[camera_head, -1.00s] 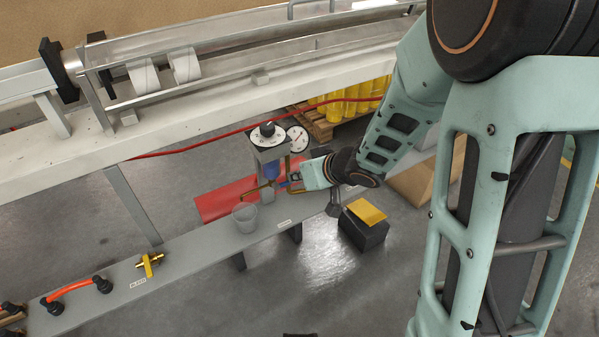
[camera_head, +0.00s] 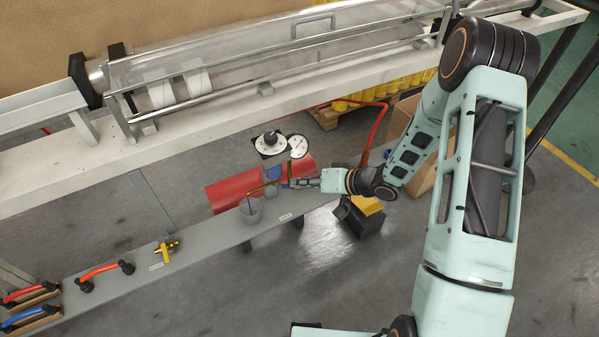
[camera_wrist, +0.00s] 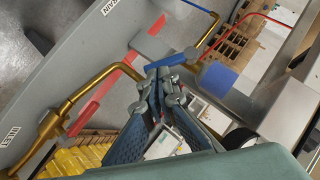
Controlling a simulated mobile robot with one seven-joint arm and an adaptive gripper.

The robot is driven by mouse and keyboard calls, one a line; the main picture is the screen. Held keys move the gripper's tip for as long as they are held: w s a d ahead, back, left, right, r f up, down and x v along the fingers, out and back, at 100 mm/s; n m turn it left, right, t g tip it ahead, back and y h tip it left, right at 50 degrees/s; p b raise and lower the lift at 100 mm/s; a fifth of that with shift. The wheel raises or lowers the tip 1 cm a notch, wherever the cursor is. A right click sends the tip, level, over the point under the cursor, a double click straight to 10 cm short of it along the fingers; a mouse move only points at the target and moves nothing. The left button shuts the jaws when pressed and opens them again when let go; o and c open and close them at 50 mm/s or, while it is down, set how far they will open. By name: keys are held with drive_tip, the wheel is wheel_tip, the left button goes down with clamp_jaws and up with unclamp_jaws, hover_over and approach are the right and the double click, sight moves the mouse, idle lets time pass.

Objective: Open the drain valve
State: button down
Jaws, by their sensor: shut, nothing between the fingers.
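The filter unit with a black knob (camera_head: 270,138) and a round gauge (camera_head: 298,146) stands at the far part of the grey bench. Its blue bowl (camera_wrist: 217,78) shows in the wrist view. A small blue lever (camera_wrist: 165,61), apparently the drain valve handle, lies beside a brass pipe (camera_wrist: 207,38). My gripper (camera_wrist: 166,66) is shut and empty, its fingertips at the lever; whether they touch it I cannot tell. In the head view my gripper (camera_head: 291,183) is beside the unit. A clear cup (camera_head: 250,211) stands below the brass outlet, with a thin dark line inside.
A DRAIN label (camera_wrist: 108,7) marks the bench. A black box with a yellow top (camera_head: 366,206) stands right of the bench. The white machine frame (camera_head: 200,113) runs behind.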

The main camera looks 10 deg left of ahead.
drive_tip(key=f+m+y, duration=0.1)
drive_tip(key=f+m+y+b, duration=0.1)
drive_tip(key=y, duration=0.1)
drive_tip(key=f+m+g+y+b, duration=0.1)
drive_tip(key=shift+s+a+f+y, duration=0.25)
drive_tip(key=shift+a+f+y, duration=0.05)
drive_tip(key=shift+r, duration=0.3)
